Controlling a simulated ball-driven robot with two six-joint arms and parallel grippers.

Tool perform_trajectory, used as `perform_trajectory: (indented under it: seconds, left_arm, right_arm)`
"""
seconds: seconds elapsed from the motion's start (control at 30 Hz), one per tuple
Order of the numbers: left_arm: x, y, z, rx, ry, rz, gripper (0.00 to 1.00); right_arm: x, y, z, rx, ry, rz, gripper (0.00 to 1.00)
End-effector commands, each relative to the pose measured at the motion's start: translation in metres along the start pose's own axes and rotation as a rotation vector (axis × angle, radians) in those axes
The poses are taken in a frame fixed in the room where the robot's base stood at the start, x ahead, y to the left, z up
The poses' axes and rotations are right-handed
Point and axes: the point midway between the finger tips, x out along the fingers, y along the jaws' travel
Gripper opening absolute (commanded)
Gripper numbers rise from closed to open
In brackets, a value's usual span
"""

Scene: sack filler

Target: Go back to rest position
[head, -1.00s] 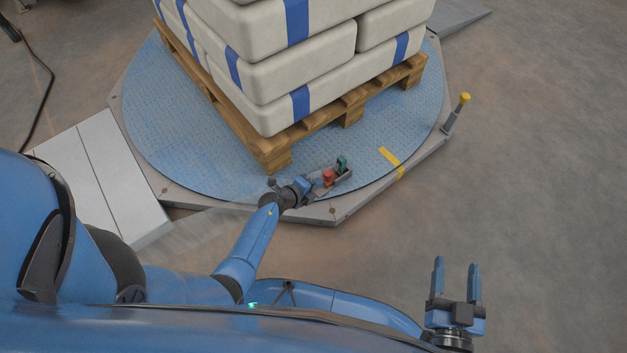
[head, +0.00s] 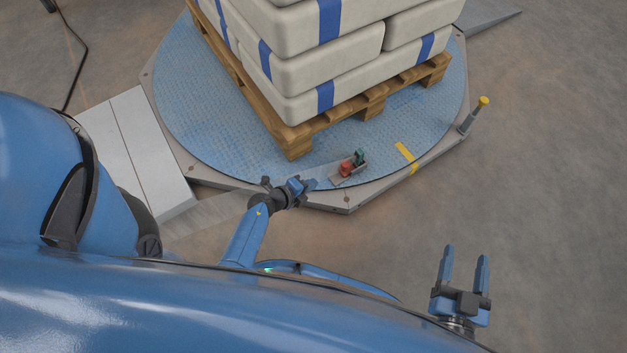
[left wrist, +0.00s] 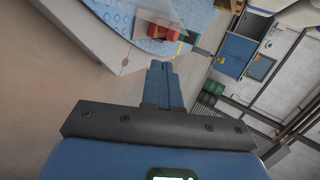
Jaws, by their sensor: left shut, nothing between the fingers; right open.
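A blue turntable (head: 200,120) carries a wooden pallet (head: 296,142) stacked with white sacks (head: 310,70) banded in blue. A yellow-topped post (head: 474,114) stands at its right edge. A pale ramp (head: 130,150) lies at the left. The floor at right is clear.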

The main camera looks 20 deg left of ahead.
Motion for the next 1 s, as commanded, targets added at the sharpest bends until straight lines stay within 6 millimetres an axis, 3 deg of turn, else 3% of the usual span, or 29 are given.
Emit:
perform_trajectory:
  seconds: [0.73, 0.87, 1.0]
  left_arm:
    - [0.0, -0.007, 0.005, -0.036, -0.023, -0.029, 0.0]
    - [-0.005, -0.045, 0.02, -0.122, -0.064, -0.142, 0.0]
    - [-0.029, -0.092, 0.032, -0.291, -0.107, -0.321, 0.0]
  right_arm:
    - [0.0, 0.0, 0.0, 0.0, 0.0, 0.0, 0.61]
    - [0.0, 0.0, 0.0, 0.0, 0.0, 0.0, 0.61]
    - [0.0, 0.0, 0.0, 0.0, 0.0, 0.0, 0.61]
